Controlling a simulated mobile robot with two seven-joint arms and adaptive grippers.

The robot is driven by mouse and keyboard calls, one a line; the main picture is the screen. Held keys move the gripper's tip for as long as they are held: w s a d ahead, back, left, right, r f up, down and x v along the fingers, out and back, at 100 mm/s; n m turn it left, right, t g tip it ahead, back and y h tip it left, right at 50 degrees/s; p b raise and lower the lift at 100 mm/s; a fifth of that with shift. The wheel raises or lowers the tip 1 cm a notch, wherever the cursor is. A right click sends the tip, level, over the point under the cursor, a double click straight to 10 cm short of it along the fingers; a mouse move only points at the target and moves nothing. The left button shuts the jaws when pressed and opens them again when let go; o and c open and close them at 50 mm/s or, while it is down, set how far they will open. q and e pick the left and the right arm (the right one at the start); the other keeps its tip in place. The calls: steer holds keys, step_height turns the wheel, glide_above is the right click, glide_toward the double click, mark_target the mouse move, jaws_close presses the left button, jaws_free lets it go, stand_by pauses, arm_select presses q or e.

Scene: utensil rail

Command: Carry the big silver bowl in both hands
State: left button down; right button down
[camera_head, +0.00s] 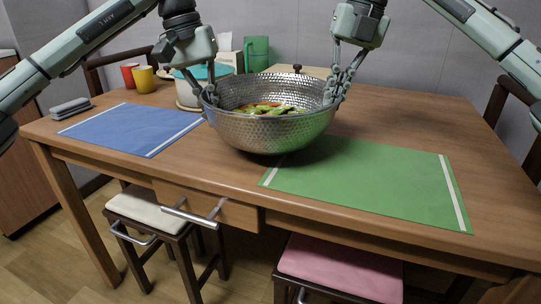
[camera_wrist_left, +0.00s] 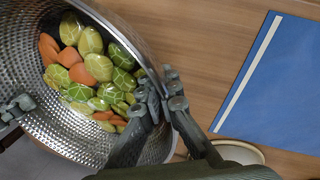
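A green mat (camera_head: 370,180) lies right of the bowl and a blue mat (camera_head: 130,128) left. A white pot (camera_head: 187,94) stands close behind my left gripper.

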arm_select(q)
steer(key=shift+d+f+b, duration=0.3)
steer(key=shift+f+b, duration=0.05)
steer(key=shift+f, duration=0.2)
arm_select(e)
steer(key=shift+a+f, duration=0.25)
steer(key=shift+f, duration=0.35)
arm_select(q)
steer(key=c, duration=2.2)
jaws_free()
steer(key=shift+r, duration=0.1)
arm_select(e)
steer(key=c, duration=2.2)
jaws_free()
steer(key=shift+r, duration=0.1)
arm_select(q)
steer(key=o, duration=0.5)
steer(key=shift+a, duration=0.1)
arm_select(e)
steer(key=o, duration=0.5)
steer(key=shift+d, duration=0.1)
arm_select(q)
steer(key=shift+a, duration=0.1)
arm_select(e)
steer(key=shift+d, duration=0.1)
arm_select(q)
steer(key=shift+a, duration=0.1)
